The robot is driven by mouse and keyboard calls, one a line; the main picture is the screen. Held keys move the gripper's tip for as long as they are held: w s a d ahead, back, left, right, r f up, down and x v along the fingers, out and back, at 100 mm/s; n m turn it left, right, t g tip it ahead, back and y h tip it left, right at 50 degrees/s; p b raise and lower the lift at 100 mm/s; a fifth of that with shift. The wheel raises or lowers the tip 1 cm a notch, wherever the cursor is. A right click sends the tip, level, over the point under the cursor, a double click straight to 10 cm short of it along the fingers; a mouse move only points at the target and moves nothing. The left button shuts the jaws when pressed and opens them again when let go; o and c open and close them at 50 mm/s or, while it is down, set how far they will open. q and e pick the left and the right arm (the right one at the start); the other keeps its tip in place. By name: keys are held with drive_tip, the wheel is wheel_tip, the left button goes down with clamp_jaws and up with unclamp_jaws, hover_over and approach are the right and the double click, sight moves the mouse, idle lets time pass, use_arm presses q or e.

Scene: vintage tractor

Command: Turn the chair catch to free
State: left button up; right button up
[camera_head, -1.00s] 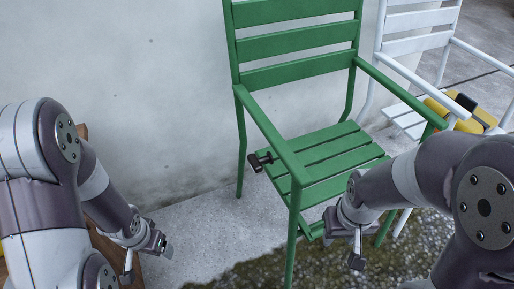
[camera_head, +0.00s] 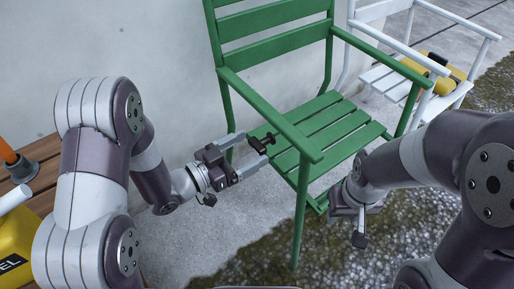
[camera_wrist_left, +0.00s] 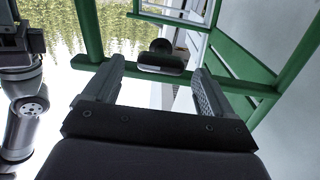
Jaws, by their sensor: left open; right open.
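The green chair (camera_head: 318,120) stands in the middle of the head view against the pale wall. The chair catch (camera_head: 262,143) is a small black T-shaped handle at the near left edge of the seat, below the armrest. It also shows in the left wrist view (camera_wrist_left: 161,62), ahead of the fingers and between them. My left gripper (camera_head: 250,147) is open, its two fingers pointing at the catch and reaching either side of it; I cannot tell whether they touch it. My right gripper (camera_head: 358,222) is by the chair's front right, apart from the catch; its fingers are hard to see.
A white chair (camera_head: 405,60) with a yellow-and-black object (camera_head: 437,75) on its seat stands behind right. A wooden bench (camera_head: 38,165) at left holds a yellow container (camera_head: 15,240) and an orange-handled tool (camera_head: 12,160). Concrete and gravel floor is clear in front.

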sight(252, 147)
use_arm(q)
drive_tip(key=shift+b+x, duration=0.3)
drive_tip(key=shift+x, duration=1.4)
drive_tip(key=c, duration=1)
drive_tip(key=shift+o, duration=0.2)
drive_tip(key=shift+r+n+p, duration=0.2)
drive_tip(key=shift+n+p, duration=0.3)
drive_tip(key=shift+p, duration=0.3)
drive_tip(key=n+p, duration=0.4)
drive_tip(key=p, duration=0.1)
drive_tip(key=n+p, duration=0.5)
drive_tip(key=shift+w+a+n+p, duration=0.15)
drive_tip(key=shift+n+p, duration=0.15)
drive_tip(key=shift+p, duration=0.05)
drive_tip(key=n+p, duration=0.2)
drive_tip(key=n, duration=0.1)
drive_tip(key=shift+f+p, duration=0.15)
drive_tip(key=shift+p, duration=0.25)
drive_tip(key=shift+f+n+p, duration=0.15)
drive_tip(key=shift+n+p, duration=0.4)
drive_tip(key=shift+n, duration=0.5)
drive_tip(key=shift+f+n+p, duration=0.1)
drive_tip(key=shift+n+p, duration=0.45)
drive_tip(key=shift+n, duration=0.5)
